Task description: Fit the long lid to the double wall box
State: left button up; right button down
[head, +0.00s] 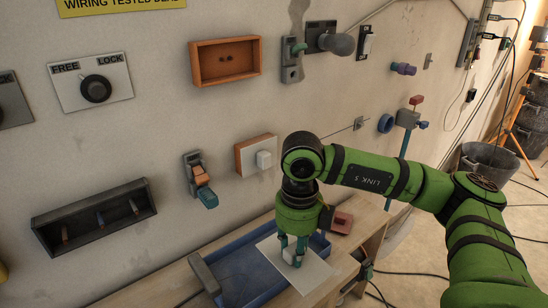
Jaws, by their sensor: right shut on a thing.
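The double wall box looks to be the wide, open orange-brown box (225,62) high on the wall; small dark marks show on its back. The long lid looks to be the flat white plate (312,272) with a pale grip block in its middle. My right gripper (292,252) points down from above and is shut on that block. The plate is over the right part of the blue tray (240,246); I cannot tell whether it touches the tray. The lid is well below and to the right of the box. My left gripper is not in view.
A smaller orange box (256,155) with a white front, a lever switch (200,180) and a dark compartment box (94,218) stick out from the wall. A grey-handled valve (330,41) is right of the open box.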

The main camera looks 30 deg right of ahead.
jog(key=w+r+m+y, duration=0.1)
jog(key=w, duration=0.1)
jog(key=w+a+r+m+y+b, duration=0.1)
jog(key=w+r+m, duration=0.1)
jog(key=w, duration=0.1)
jog(key=w+a+r+m+t+y+b, duration=0.1)
jog(key=w+r, duration=0.1)
jog(key=shift+w+m+y, duration=0.25)
jog(key=shift+m+y, duration=0.05)
jog(key=w+d+r+m+t+h+b, duration=0.1)
jog(key=r+m+t, duration=0.5)
jog(key=r, duration=0.7)
jog(key=w+d+r+m+t+h+b, duration=0.1)
jog(key=w+d+r+m+t+b, duration=0.1)
jog(key=r+m+t, duration=0.5)
notch_tip(320, 180, up, 6)
jog(key=w+t+b, duration=0.1)
jog(key=t+b, duration=0.1)
jog(key=t, duration=0.2)
jog(key=shift+w+r, duration=0.15)
jog(key=shift+r, duration=0.1)
jog(key=shift+d+b, duration=0.1)
jog(key=shift+b, duration=0.2)
jog(key=w, duration=0.3)
jog(key=w+p, duration=0.1)
jog(key=w, duration=0.1)
jog(key=shift+w+a, duration=0.25)
jog(key=shift+w, duration=0.05)
jog(key=shift+f+b, duration=0.1)
jog(key=shift+b, duration=0.4)
